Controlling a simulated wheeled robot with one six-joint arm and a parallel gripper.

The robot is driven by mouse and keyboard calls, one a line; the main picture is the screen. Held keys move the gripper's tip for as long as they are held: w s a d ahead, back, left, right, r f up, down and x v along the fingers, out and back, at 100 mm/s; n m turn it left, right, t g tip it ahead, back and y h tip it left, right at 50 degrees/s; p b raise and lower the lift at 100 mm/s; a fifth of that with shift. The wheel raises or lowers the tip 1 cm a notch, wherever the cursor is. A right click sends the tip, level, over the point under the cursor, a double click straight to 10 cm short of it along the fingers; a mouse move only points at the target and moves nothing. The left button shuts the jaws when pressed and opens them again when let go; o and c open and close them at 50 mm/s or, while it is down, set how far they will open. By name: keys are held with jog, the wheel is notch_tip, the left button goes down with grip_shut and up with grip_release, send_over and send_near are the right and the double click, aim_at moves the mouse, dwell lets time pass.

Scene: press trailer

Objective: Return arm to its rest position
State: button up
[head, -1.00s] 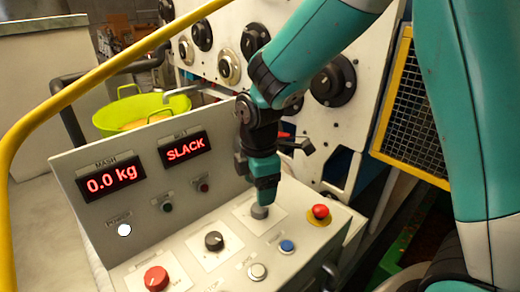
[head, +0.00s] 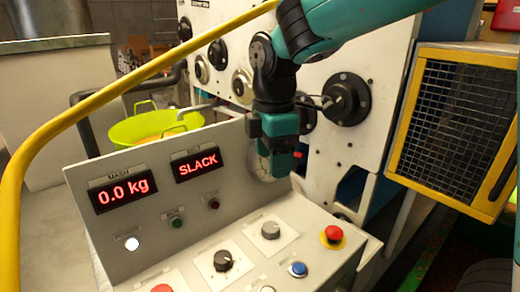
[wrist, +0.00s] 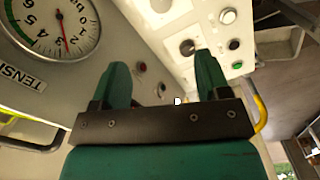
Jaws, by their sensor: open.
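My gripper (head: 280,168) is raised above the back right part of the control console (head: 145,165) in the head view. In the wrist view my gripper (wrist: 162,80) has its two green fingers apart, with nothing between them. Below it on the console's sloped panel stand a grey knob (head: 270,230) and a black knob (head: 223,260), both clear of the fingers. My teal and black arm reaches in from the top right.
The panel has a red button (head: 334,233) on yellow and a blue button (head: 298,269). Displays read 0.0 kg (head: 123,192) and SLACK (head: 198,164). A yellow rail (head: 110,96) arches at left. A yellow-framed mesh guard (head: 447,125) stands right. A dial gauge (wrist: 55,30) is near the gripper.

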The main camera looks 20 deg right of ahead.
jog(key=s+a+f+m+y, duration=0.1)
jog(key=s+a+m+y, duration=0.1)
jog(key=s+m, duration=0.3)
jog(key=s+a+f+m+y+b, duration=0.1)
jog(key=s+m, duration=0.4)
jog(key=s, duration=0.8)
jog(key=shift+s+a+f+y, duration=0.35)
jog(key=shift+a+y, duration=0.25)
jog(key=shift+a, duration=0.1)
jog(key=shift+w, duration=0.1)
